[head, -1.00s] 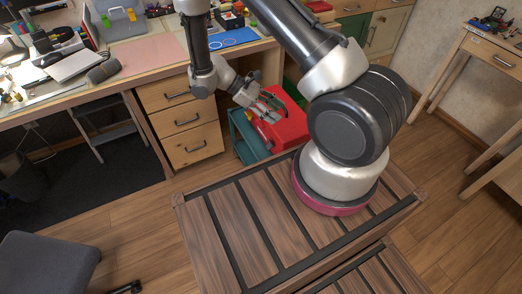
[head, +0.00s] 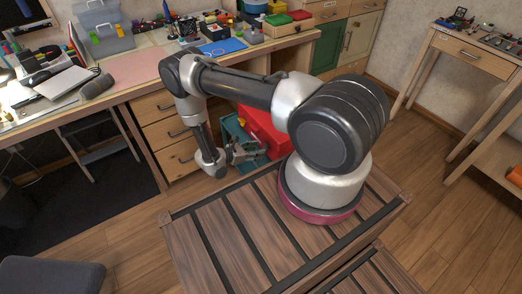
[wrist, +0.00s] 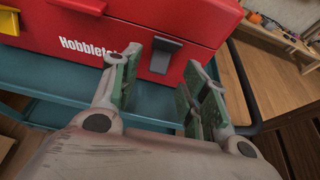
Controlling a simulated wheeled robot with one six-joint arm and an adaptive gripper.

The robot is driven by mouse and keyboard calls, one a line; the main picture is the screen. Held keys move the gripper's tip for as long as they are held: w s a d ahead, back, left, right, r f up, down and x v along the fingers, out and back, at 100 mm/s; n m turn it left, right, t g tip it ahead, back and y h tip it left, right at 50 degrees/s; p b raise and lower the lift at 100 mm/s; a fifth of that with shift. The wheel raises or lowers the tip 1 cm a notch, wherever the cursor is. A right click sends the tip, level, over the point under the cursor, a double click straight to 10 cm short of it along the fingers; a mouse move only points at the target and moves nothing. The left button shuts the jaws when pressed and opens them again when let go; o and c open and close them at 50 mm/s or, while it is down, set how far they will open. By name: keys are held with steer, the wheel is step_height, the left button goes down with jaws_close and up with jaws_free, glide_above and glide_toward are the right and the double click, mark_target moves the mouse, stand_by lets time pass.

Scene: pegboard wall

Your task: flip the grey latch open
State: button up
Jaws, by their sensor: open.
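A grey latch (wrist: 165,54) sits on the front of a red toolbox (wrist: 205,22) in the wrist view, to the right of white lettering. The latch lies ahead of my gripper (wrist: 162,85) and shows between its two fingers. The fingers with green pads are apart, and I see nothing held between them. In the head view the red toolbox (head: 262,128) is partly hidden behind my arm. The latch cannot be made out there.
The toolbox stands on a teal cart (wrist: 60,80) with a dark handle rail at right. A wooden drawer unit (head: 160,107) stands left of it under the cluttered workbench (head: 140,65). Open wooden floor (head: 430,200) lies to the right.

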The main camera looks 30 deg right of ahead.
steer(key=shift+x, duration=1.85)
steer(key=shift+c, duration=0.4)
steer(key=c, duration=0.8)
steer(key=shift+f+h, duration=0.5)
steer(key=shift+h, duration=0.6)
steer(key=shift+d+f+h, duration=0.1)
steer(key=shift+f+h, duration=0.05)
steer(key=shift+h, duration=0.65)
steer(key=shift+d+f+h, duration=0.1)
steer(key=shift+f+h, duration=0.05)
steer(key=shift+h, duration=0.65)
steer(key=o, duration=0.9)
steer(key=a, duration=0.7)
steer(key=shift+s+a+f, duration=0.15)
steer(key=shift+a+f, duration=0.1)
steer(key=shift+f, duration=0.05)
